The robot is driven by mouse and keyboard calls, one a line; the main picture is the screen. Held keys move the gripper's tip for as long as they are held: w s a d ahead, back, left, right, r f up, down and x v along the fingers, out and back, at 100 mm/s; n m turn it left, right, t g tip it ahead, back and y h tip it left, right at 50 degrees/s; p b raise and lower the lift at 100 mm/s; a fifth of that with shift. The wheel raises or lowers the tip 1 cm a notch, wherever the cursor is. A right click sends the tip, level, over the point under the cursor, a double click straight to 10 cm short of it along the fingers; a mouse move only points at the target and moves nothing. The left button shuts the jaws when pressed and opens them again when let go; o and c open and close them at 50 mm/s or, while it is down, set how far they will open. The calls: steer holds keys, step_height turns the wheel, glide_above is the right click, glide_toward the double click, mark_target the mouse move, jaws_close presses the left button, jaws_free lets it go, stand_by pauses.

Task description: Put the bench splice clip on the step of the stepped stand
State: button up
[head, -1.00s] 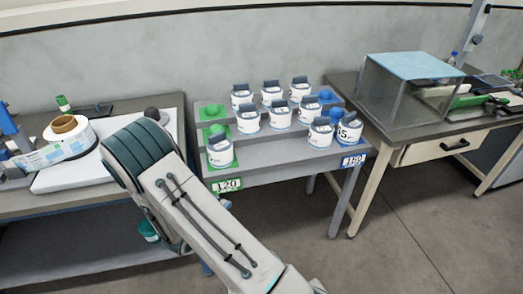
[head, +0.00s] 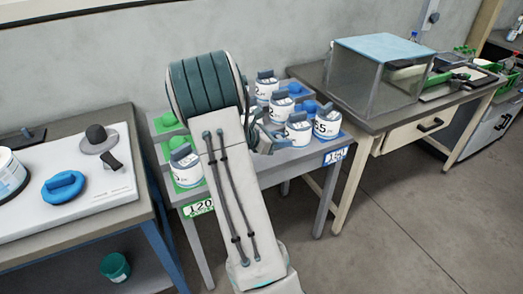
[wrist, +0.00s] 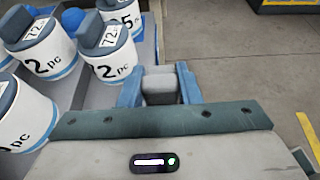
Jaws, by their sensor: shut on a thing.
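My gripper (wrist: 160,78) is shut on a grey block-like piece, which I take to be the splice clip (wrist: 160,90), held between its two blue fingers in the wrist view. In the head view the gripper (head: 264,138) shows partly behind my arm, and the piece cannot be made out. The grey stepped stand (head: 292,159) is behind my arm, with several white tubs with grey tops on its tiers. In the wrist view the held piece appears just right of the stand's edge, with floor behind it. My arm hides the stand's middle.
Tubs (wrist: 108,58) stand close left of the fingers in the wrist view. A left bench holds a white board (head: 95,195) with a blue round piece (head: 65,187) and a grey knobbed disc (head: 97,138). A clear box (head: 375,75) stands on the right table.

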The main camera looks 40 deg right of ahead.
steer(key=w+d+f, duration=0.2)
steer(key=w, duration=0.1)
steer(key=w+d+f+p, duration=0.1)
steer(key=w+d+f, duration=0.1)
steer(key=w, duration=0.1)
steer(key=w+d+f, duration=0.2)
steer(key=w+f, duration=0.1)
steer(key=shift+w, duration=0.25)
steer(key=shift+f+p, duration=0.4)
steer(key=shift+f, duration=1.65)
steer(key=o, duration=1)
steer(key=shift+c, duration=0.2)
